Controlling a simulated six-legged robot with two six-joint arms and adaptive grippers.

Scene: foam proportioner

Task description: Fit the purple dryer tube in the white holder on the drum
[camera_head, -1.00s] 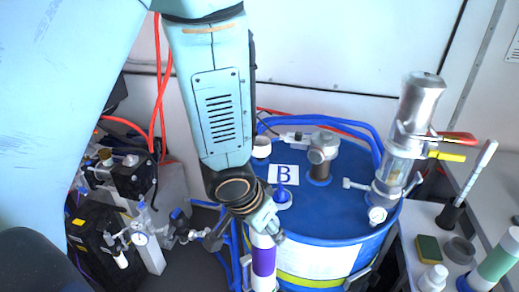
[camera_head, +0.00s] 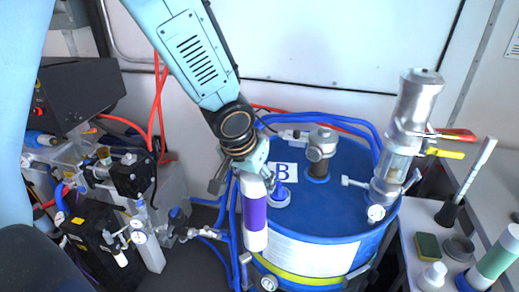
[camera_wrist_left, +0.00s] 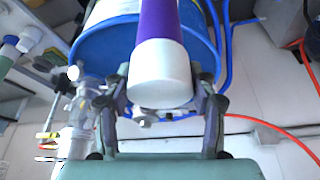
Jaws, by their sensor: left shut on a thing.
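The dryer tube (camera_head: 254,212), purple in the middle with white ends, hangs nearly upright in front of the left part of the blue drum (camera_head: 330,205). My left gripper (camera_head: 247,177) is shut on its upper white end. The tube's white end (camera_wrist_left: 162,78) shows between the fingers in the left wrist view, with the purple part running away from the camera. I cannot pick out the white holder for certain; my gripper and the tube cover the left of the drum's top. My right gripper is not in view.
On the drum stand a blue-topped fitting with a white base (camera_head: 281,197), a metal fitting (camera_head: 320,150) and a tall metal and clear pump (camera_head: 402,140). Blue hoses curve behind. A side table at right holds a sponge (camera_head: 428,246) and bottles. Black equipment stands at left.

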